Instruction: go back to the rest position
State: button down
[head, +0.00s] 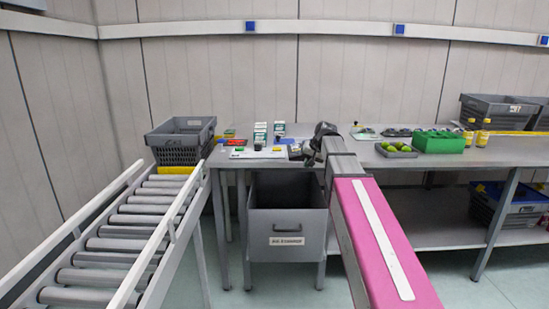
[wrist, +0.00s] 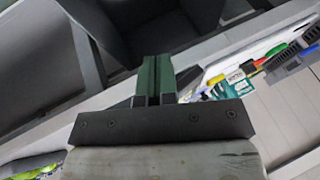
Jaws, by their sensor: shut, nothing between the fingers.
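My gripper (wrist: 157,78) shows in the wrist view as two dark green fingers pressed together, with nothing between them. In the head view my pink and grey arm reaches forward to the workbench (head: 350,158). My gripper (head: 309,152) is at the far end of the arm, small and dark, close to the bench top's front part. Its fingertips are hard to make out there, and I cannot tell whether they touch anything.
Small boxes (head: 260,134) stand left of my gripper. A tray of green fruit (head: 396,152), a green crate (head: 438,143) and yellow bottles (head: 483,135) are to the right. A grey bin (head: 288,222) sits under the bench. A roller conveyor (head: 130,232) with a grey crate (head: 180,143) is left.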

jog(key=s+d+f+g+h, duration=0.2)
jog(key=s+f, duration=1.1)
jog(key=f, duration=0.3)
jog(key=s+d+f+g+h, duration=0.2)
jog(key=s+d+f, duration=0.1)
jog(key=s+f, duration=1.1)
notch_tip(320, 180, down, 2)
jog(key=shift+s+f+n+g, duration=0.2)
jog(key=shift+n+g, duration=0.1)
jog(key=shift+n, duration=0.1)
jog(key=shift+w, duration=0.1)
